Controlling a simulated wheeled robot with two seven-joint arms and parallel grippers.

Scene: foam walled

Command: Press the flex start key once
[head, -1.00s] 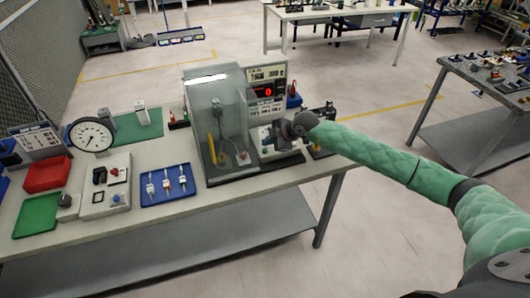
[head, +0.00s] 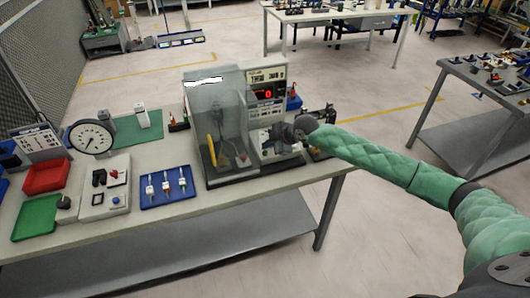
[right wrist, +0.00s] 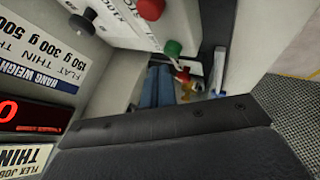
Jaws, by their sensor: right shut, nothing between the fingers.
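The test machine (head: 268,76) stands on the near table, with a lit red display and a clear cover at its left. In the right wrist view a green button (right wrist: 172,48) and a red button (right wrist: 150,8) sit on its pale panel. Which label belongs to the green button cannot be read. My right gripper (right wrist: 160,70) is shut and empty, its two bluish fingers side by side, tips close below the green button in the picture; contact cannot be told. In the head view my right wrist hides the panel's lower part. My left gripper is not in view.
The clear cover (head: 212,112) stands close left of my right wrist. A blue tray (head: 168,192) with several small parts, a dial gauge (head: 91,137), a red tray (head: 46,175) and a green tray (head: 35,218) lie further left. A blue bin (head: 294,103) is behind the machine's right side.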

